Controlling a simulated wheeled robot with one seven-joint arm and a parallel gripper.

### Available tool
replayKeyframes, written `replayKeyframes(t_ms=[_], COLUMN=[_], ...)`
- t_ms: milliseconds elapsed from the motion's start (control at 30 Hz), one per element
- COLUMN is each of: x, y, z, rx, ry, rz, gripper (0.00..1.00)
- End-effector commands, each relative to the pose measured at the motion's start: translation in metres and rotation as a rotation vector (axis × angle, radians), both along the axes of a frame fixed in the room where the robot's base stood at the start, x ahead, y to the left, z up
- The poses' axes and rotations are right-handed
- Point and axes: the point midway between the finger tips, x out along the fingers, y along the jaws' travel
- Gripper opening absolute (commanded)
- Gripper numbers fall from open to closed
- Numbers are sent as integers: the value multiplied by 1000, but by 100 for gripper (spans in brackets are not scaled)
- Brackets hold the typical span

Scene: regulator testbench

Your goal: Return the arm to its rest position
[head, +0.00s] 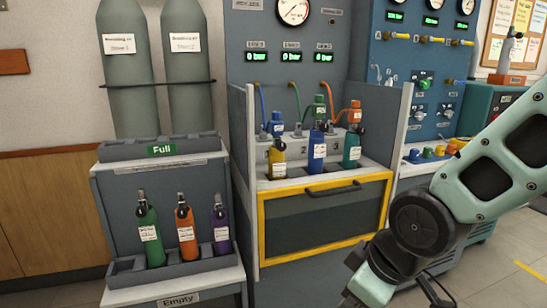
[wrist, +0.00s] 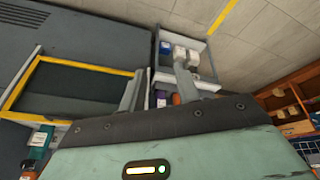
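My arm (head: 420,222) shows at the right of the head view, bent at a dark round joint, and its lower part runs out of the bottom edge. My gripper (wrist: 157,82) shows in the wrist view with its two grey fingers apart and nothing held between them. It hangs clear of the bench, with floor and a small shelf beyond it. In the head view I cannot make out the fingers.
The test bench has a yellow-framed drawer front (head: 322,222), with several small bottles in the bay above. A rack marked Empty (head: 178,298) holds green, orange and purple bottles. Two large grey cylinders (head: 130,75) stand behind. The wrist view shows open tiled floor (wrist: 275,35).

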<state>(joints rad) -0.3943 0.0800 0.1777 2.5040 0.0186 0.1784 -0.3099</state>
Motion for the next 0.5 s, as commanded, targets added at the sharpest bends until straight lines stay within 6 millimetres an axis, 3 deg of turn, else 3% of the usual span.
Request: replayKeyframes(t_ms=[100, 333, 400, 500], x=[-50, -135, -130, -129], y=[1, -12, -11, -11], z=[9, 23, 47, 66], rx=[-32, -146, -140, -139], ry=[136, 341, 338, 337], rz=[-63, -185, -184, -183], gripper=[32, 32, 32, 32])
